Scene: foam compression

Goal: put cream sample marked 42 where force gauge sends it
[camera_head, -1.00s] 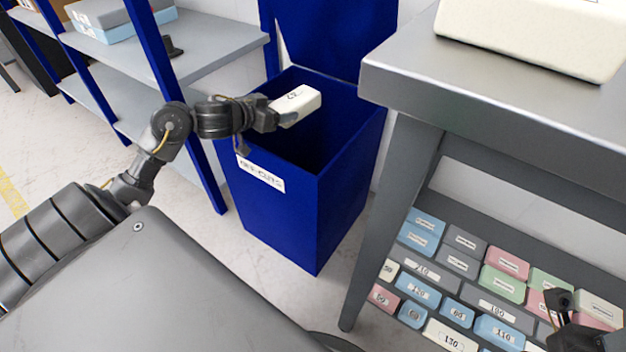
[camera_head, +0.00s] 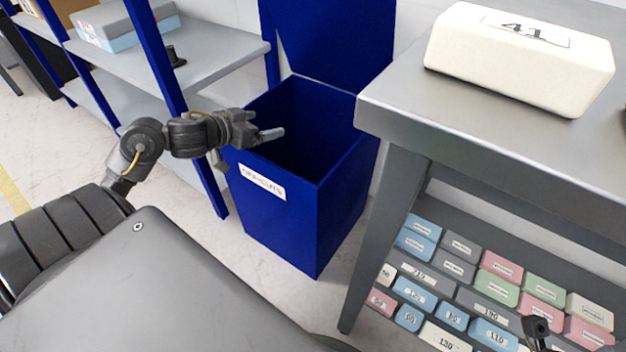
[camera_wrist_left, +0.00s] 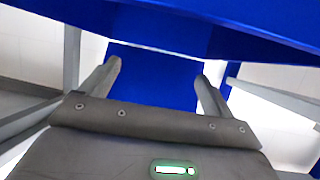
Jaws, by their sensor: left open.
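My left gripper (camera_head: 250,148) is open and empty over the near left rim of the blue bin (camera_head: 318,225). The bin's lid is raised at the back, and its front label seems to end in "CUTS". In the left wrist view the two spread fingers (camera_wrist_left: 160,75) have nothing between them. The cream sample marked 42 does not show now; the bin's floor is hidden. A cream block marked 41 (camera_head: 520,70) lies on the grey table. I see no force gauge reading. My right gripper (camera_head: 537,330) shows only partly at the bottom right.
The grey metal table (camera_head: 440,110) stands right of the bin. Under it, a rack (camera_head: 420,255) holds several labelled coloured blocks. A blue-posted shelf (camera_head: 215,55) with stacked slabs (camera_head: 125,25) stands left of the bin. Some floor is clear around the bin.

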